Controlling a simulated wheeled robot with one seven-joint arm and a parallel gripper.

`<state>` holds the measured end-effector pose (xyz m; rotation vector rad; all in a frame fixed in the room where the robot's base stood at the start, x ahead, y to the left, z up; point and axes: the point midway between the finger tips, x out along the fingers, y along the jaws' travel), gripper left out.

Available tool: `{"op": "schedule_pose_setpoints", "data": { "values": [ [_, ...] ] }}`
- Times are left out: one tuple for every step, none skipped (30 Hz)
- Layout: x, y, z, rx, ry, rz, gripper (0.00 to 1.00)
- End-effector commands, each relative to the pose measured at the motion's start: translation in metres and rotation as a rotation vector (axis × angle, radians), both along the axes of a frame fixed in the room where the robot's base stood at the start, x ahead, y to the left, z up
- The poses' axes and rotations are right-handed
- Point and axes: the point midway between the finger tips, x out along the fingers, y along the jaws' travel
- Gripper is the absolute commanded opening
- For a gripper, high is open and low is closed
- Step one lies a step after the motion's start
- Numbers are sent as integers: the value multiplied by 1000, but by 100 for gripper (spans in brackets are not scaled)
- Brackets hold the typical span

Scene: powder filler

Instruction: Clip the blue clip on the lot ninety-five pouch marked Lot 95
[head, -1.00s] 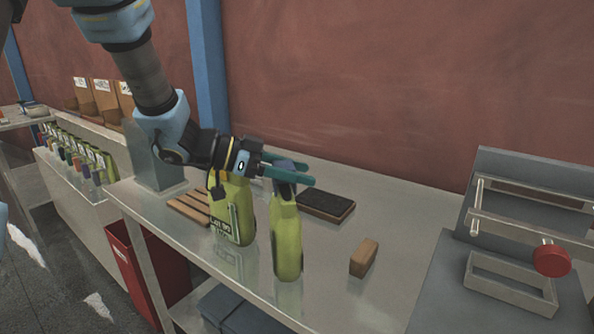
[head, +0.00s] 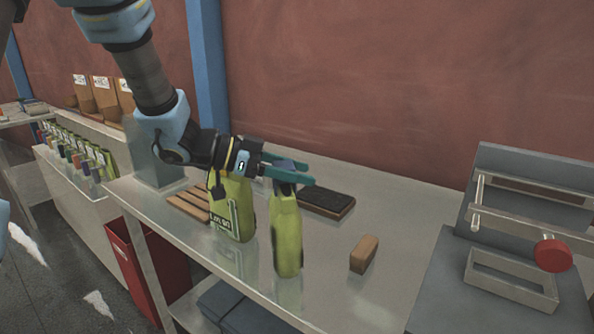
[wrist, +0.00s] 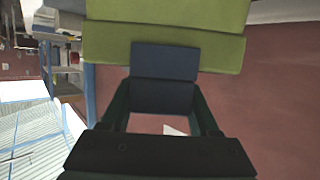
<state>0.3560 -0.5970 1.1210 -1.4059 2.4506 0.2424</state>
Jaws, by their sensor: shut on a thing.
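My gripper (head: 290,172) has its teal fingers shut on the blue clip (head: 286,188), which is dark grey-blue. The clip is at the top of the front green pouch (head: 287,238), which stands upright on the bench. In the wrist view the clip (wrist: 165,62) overlaps the edge of the green pouch (wrist: 215,20); I cannot tell if it grips it. No label is readable on this front pouch. A second green pouch (head: 240,210) stands just behind to the left, with a white-lettered dark label that seems to begin with "Lot"; its number is unclear.
A wooden slatted rack (head: 188,205) is at the left of the bench and a dark tray (head: 327,202) behind. A small brown block (head: 364,254) lies right. A grey fixture with a red knob (head: 552,255) stands far right. A red bin (head: 155,268) is below left.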

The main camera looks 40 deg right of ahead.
Motion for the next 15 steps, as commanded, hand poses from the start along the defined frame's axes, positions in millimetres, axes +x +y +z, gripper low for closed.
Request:
{"op": "schedule_pose_setpoints", "data": {
  "values": [
    [0, 0, -1, 0, 0, 0, 9],
    [0, 0, -2, 0, 0, 0, 9],
    [0, 0, -2, 0, 0, 0, 9],
    [0, 0, -3, 0, 0, 0, 9],
    [0, 0, -3, 0, 0, 0, 9],
    [0, 0, -4, 0, 0, 0, 9],
    [0, 0, -4, 0, 0, 0, 9],
    [0, 0, -5, 0, 0, 0, 9],
    [0, 0, -5, 0, 0, 0, 9],
    [0, 0, -6, 0, 0, 0, 9],
    [0, 0, -6, 0, 0, 0, 9],
    [0, 0, -7, 0, 0, 0, 9],
    [0, 0, -7, 0, 0, 0, 9],
    [0, 0, -8, 0, 0, 0, 9],
    [0, 0, -7, 0, 0, 0, 64]
  ]
}}
